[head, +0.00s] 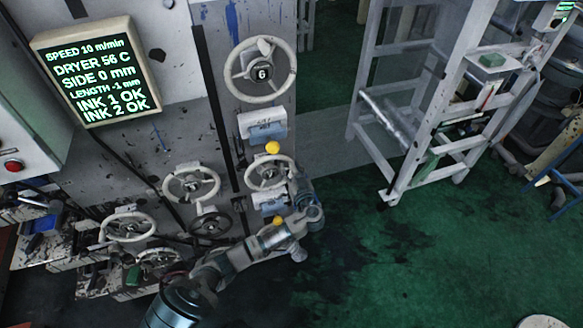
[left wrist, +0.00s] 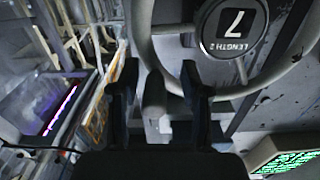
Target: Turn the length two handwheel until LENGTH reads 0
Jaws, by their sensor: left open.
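The screen (head: 95,72) on the left in the head view reads LENGTH -1 mm. In the left wrist view a handwheel (left wrist: 145,30) with a round dark hub (left wrist: 232,25) fills the top; the hub carries the word LENGTH and a numeral that looks like 7 from this angle. In the head view my left arm reaches up to a pale handwheel (head: 252,180) in the lower middle, its hub unreadable. My left gripper (left wrist: 158,78) is open, its two dark fingers on either side of a grey post (left wrist: 154,105) by the rim. Contact is unclear. My right gripper is out of view.
Another handwheel (head: 232,82), its hub marked 6, is above. More handwheels (head: 191,184) (head: 127,227) stand to the left. A grey ladder-like frame (head: 440,100) stands right; green floor (head: 430,250) is mostly clear.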

